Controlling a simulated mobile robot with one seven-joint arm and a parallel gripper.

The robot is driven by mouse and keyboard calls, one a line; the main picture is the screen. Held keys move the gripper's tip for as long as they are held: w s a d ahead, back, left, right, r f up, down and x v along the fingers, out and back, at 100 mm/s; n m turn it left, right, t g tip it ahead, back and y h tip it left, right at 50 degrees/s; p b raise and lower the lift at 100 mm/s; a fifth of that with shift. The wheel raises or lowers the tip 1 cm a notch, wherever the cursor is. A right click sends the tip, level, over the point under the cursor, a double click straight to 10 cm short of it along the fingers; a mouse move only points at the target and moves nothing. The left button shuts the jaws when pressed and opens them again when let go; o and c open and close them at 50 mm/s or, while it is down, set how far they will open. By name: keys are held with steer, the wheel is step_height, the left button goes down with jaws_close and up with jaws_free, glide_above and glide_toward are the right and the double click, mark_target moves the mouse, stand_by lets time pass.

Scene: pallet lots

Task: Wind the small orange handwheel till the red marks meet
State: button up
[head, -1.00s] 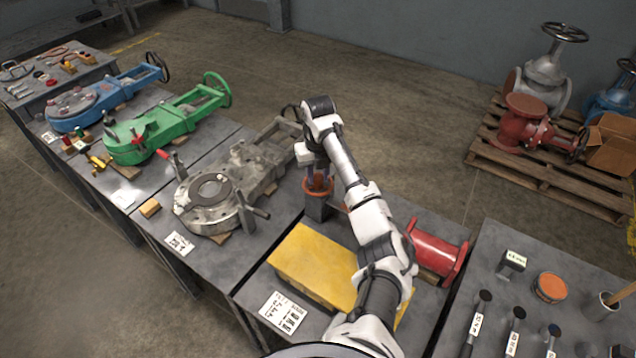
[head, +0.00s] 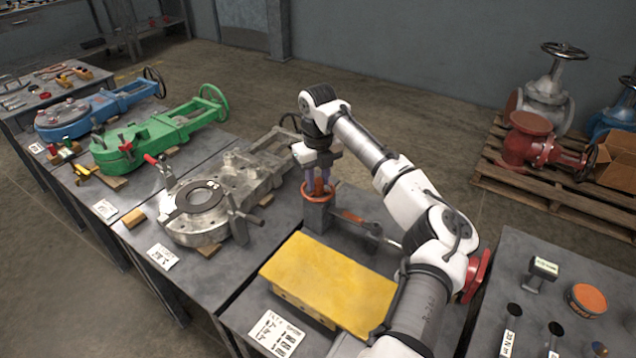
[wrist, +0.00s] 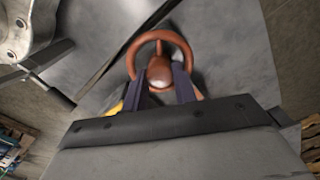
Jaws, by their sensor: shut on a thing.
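The small orange handwheel (head: 307,193) sits on a dark grey block (head: 318,215) on the bench, behind the yellow box. My gripper (head: 319,186) reaches down onto it from above. In the wrist view the handwheel (wrist: 163,36) shows as a ring with a rounded hub and a spoke. The two dark fingers of my gripper (wrist: 161,88) are on either side of the hub, inside or over the near rim, and are shut on the wheel. The near part of the rim is hidden by the gripper. I cannot make out the red marks in either view.
A yellow box (head: 330,283) lies in front of the wheel. A bare metal valve (head: 205,232) is close on the left, with green (head: 150,140) and blue (head: 70,118) valves beyond. A red flanged part (head: 478,275) is partly behind my arm.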

mark_target(317, 180)
steer(key=shift+r, duration=0.1)
steer(key=o, duration=1)
steer(key=shift+c, duration=0.2)
step_height(317, 180, up, 14)
steer(key=p, duration=0.2)
steer(key=shift+a, duration=0.1)
